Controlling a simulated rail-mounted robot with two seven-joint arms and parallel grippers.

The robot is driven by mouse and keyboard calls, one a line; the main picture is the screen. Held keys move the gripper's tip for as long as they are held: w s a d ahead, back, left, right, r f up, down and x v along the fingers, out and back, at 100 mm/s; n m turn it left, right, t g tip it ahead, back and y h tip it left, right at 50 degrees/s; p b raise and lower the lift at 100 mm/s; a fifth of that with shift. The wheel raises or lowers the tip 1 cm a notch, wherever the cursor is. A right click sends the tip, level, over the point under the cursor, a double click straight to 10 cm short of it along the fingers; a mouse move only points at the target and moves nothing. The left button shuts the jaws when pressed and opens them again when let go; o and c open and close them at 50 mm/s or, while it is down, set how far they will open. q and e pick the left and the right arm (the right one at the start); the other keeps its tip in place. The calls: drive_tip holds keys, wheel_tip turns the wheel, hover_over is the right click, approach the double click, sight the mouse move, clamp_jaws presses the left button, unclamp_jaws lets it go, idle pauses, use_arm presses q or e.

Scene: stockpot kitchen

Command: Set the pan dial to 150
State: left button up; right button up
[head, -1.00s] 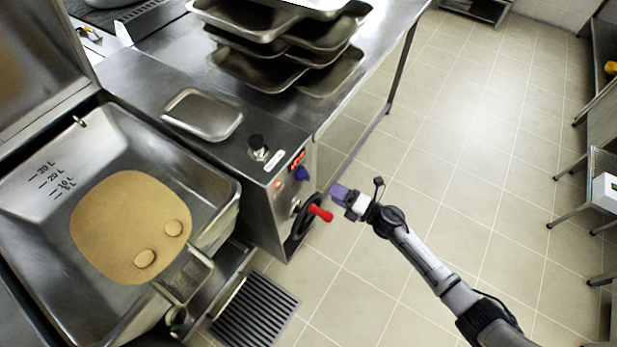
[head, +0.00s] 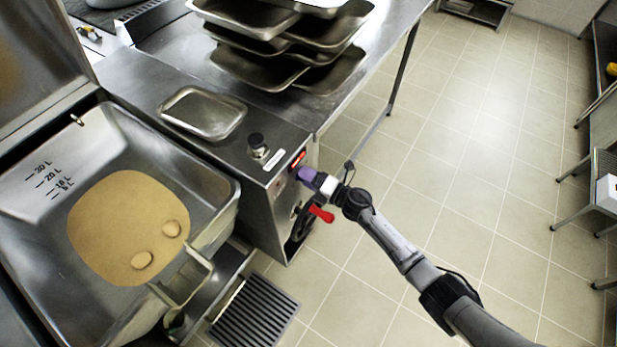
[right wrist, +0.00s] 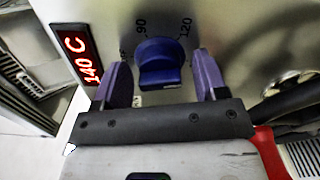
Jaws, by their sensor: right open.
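The blue pan dial (right wrist: 160,64) is on the steel side panel of the tilting pan unit. Markings 90 and 120 show around it in the right wrist view. The red display (right wrist: 82,60) beside it reads 140 C; it also shows in the head view (head: 298,159). My right gripper (right wrist: 160,82) is open, with one purple finger on each side of the dial; I cannot tell whether they touch it. In the head view the right gripper (head: 307,175) is at the panel and hides the dial. My left gripper is not in view.
The open pan (head: 215,190) holds a tan liquid with two pale pieces. Stacked trays (head: 262,70) stand on the counter behind.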

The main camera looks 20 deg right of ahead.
drive_tip(key=c, duration=0.9)
drive_tip(key=shift+o, duration=0.2)
drive_tip(key=shift+r+m+p, duration=0.2)
drive_tip(key=shift+m+p, duration=0.45)
drive_tip(key=shift+m, duration=0.55)
drive_tip(key=shift+f+m, duration=0.2)
drive_tip(key=shift+m, duration=0.1)
drive_tip(key=o, duration=0.9)
drive_tip(key=shift+c, duration=0.2)
